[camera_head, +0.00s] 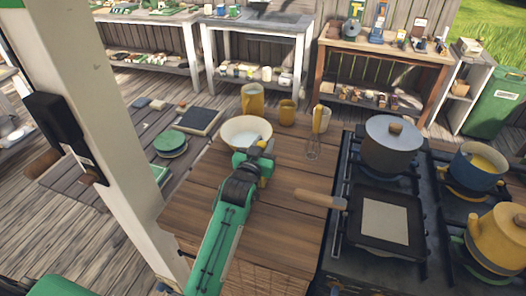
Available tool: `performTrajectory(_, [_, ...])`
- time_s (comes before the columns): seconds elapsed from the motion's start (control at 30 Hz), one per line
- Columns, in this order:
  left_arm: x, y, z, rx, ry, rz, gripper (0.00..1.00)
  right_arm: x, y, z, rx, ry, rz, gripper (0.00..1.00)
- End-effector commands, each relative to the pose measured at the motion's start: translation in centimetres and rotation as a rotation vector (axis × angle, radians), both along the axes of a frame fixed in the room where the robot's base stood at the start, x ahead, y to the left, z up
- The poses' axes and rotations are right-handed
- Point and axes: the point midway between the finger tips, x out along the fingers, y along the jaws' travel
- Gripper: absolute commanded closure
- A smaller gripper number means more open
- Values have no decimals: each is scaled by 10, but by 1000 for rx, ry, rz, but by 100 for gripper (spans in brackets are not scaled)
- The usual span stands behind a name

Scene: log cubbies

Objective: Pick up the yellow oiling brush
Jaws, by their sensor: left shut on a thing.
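My left gripper (262,155) reaches over the wooden counter, at the right rim of a cream bowl (240,128). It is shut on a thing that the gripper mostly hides. Small yellow parts show at the gripper and fit the yellow oiling brush, but its shape is not clear. My right gripper is not in view.
A yellow jug (252,101) and a yellow mug (287,112) stand behind the bowl. A stove at the right carries a grey pot (391,146), a square pan (384,222), a blue pot (474,168) and a yellow kettle (499,238). A white post (120,150) stands at left.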

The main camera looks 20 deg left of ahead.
Motion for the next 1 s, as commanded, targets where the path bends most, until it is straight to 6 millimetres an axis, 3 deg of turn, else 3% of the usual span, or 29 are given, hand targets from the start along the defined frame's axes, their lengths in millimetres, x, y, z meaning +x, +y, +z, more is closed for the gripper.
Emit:
performTrajectory(0.27, [0, 0, 44, 0, -8, -1, 98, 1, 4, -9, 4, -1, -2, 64])
performTrajectory(0.6, [0, 0, 145, -1, -9, -1, 98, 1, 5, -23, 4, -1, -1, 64])
performTrajectory(0.8, [0, 0, 178, -1, -5, 0, 98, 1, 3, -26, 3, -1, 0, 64])
performTrajectory(1.0, [0, 0, 193, 0, -3, 0, 98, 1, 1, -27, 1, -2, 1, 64])
